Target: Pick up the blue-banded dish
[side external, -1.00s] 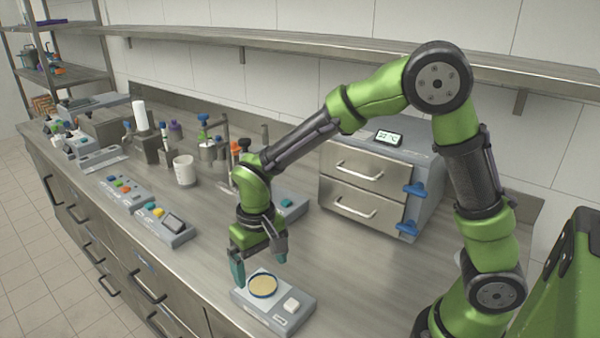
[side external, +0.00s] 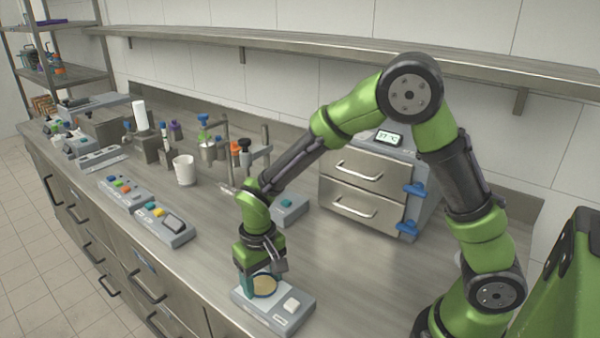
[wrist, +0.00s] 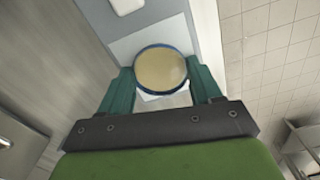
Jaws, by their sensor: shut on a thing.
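The blue-banded dish (side external: 264,287) is a shallow round dish with a tan fill and a blue rim. It sits on a grey device (side external: 276,318) at the front edge of the counter. In the wrist view the dish (wrist: 161,68) lies between the teal fingers of my gripper (wrist: 162,85), over a white patch on the device. My gripper (side external: 262,283) points down and is shut on the dish, one finger on each side. In the side view the gripper partly hides the dish's far edge.
A white button (side external: 291,305) is on the device beside the dish. A two-drawer incubator (side external: 362,188) with blue latches stands behind right. A white cup (side external: 184,170), stands with bottles and a button panel (side external: 163,227) are to the left. The counter right of the device is clear.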

